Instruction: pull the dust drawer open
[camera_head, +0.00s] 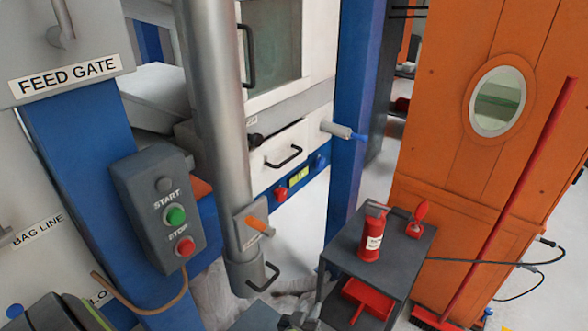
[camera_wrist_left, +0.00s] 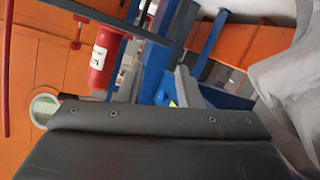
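A pale drawer front (camera_head: 290,143) with a black bar handle (camera_head: 284,157) sits in the white cabinet, in the middle of the head view. It looks shut, flush with the cabinet. Another black handle (camera_head: 264,281) is on the foot of the grey pipe, lower and nearer. No label shows which one is the dust drawer. My left gripper (camera_head: 290,321) shows only in part at the bottom edge of the head view, below the pipe foot and apart from both handles. Its fingers are not clear. In the left wrist view a dark plate fills the bottom. My right gripper is not seen.
A start/stop box (camera_head: 158,207) is left of the pipe. An orange door (camera_head: 440,130) stands right.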

